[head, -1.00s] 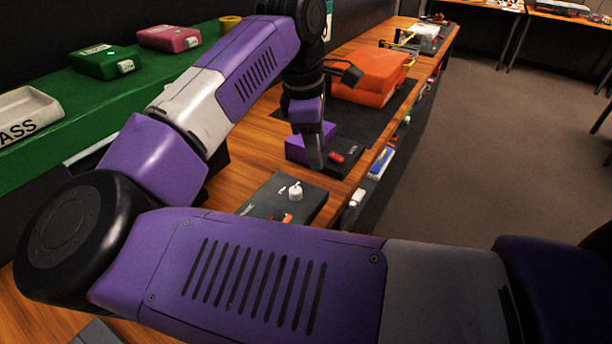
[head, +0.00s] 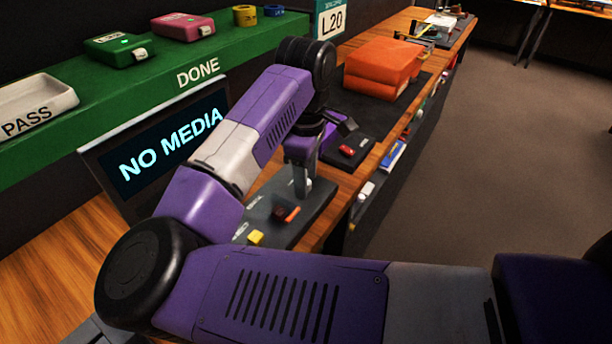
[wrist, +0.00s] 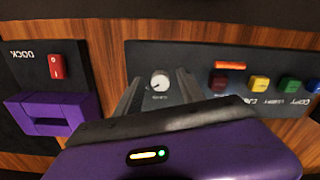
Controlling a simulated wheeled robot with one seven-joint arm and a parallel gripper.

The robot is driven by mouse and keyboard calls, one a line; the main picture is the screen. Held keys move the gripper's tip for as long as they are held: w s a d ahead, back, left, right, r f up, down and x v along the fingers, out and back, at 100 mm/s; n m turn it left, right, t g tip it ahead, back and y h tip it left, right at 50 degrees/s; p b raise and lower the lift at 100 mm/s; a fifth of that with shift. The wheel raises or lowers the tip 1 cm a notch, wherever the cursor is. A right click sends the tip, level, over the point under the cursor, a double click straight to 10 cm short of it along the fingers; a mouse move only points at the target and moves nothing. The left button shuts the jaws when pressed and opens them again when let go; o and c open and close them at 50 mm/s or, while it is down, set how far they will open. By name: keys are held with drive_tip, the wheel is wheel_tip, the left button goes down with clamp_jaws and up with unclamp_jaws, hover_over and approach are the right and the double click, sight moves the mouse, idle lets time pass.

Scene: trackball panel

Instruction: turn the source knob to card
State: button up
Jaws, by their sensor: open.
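A white round knob (wrist: 160,80) with a pointer mark sits on the dark control panel (wrist: 205,57); the label beside it is upside down and too small to read. In the head view the knob (head: 308,183) is mostly hidden by my gripper (head: 302,185). In the wrist view my gripper (wrist: 158,92) is open, with one finger on each side of the knob. I cannot tell whether the fingers touch it. The screen (head: 168,145) reads "NO MEDIA".
The panel also carries an orange bar (wrist: 230,65) and dark red, yellow (wrist: 259,84), green and blue buttons. An orange case (head: 383,65) stands farther along the bench.

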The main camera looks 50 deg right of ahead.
drive_tip(key=shift+c, duration=0.3)
clamp_jaws()
